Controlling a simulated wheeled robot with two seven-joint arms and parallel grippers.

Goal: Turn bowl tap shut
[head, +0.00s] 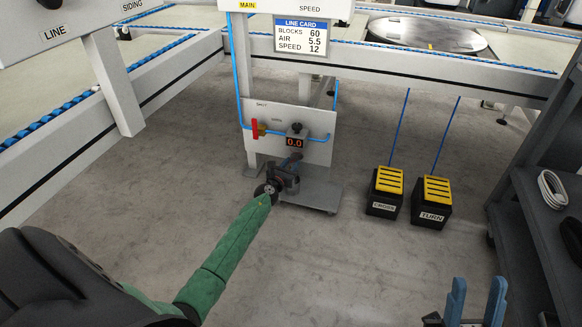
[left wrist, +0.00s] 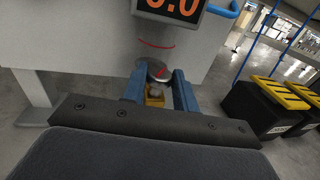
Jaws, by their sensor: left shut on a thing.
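The white panel (head: 315,152) carries a filter unit with a 0.0 display (head: 294,142). The display's lower edge also shows in the left wrist view (left wrist: 170,8). My left gripper (head: 290,170) is below it, at the end of the green arm. In the left wrist view, its two blue fingers (left wrist: 157,82) are closed around a small brass-coloured piece, seemingly the bowl tap (left wrist: 154,97), under a round grey bowl bottom (left wrist: 155,72). The fingers partly hide the tap, and its turned position cannot be told. My right gripper (head: 477,290) is open and empty at the lower right.
A red valve handle (head: 254,129) stands upright on the panel's left, on blue piping. A dark shelf (head: 540,225) is at the right. The grey floor between is clear.

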